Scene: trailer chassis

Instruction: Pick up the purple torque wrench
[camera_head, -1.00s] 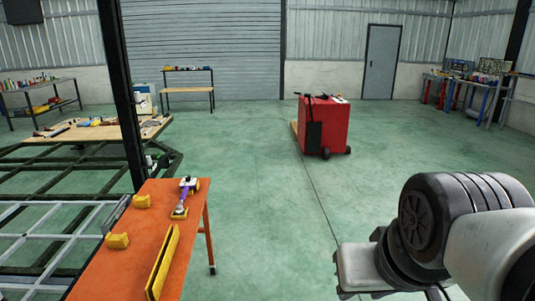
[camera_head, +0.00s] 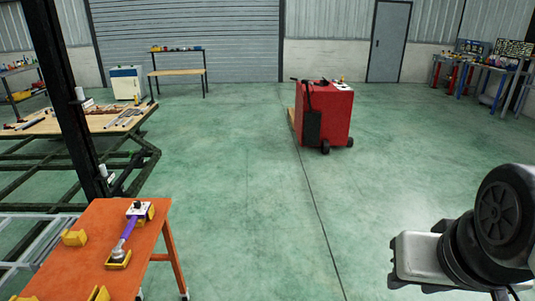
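The purple torque wrench (camera_head: 127,233) lies on the orange table (camera_head: 85,243) at the lower left. One end rests at a yellow block (camera_head: 118,259) near the table's front right. Its other end, white and dark, is at another yellow block farther back. My arm shows at the lower right, well apart from the wrench across open floor. My gripper's fingers cannot be made out, so I cannot see whether it is open or shut.
More yellow blocks (camera_head: 74,237) sit on the orange table. A dark post (camera_head: 62,110) and a chassis frame (camera_head: 135,165) stand behind and left of it. A red cart (camera_head: 326,116) stands mid-floor. The green floor between table and arm is clear.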

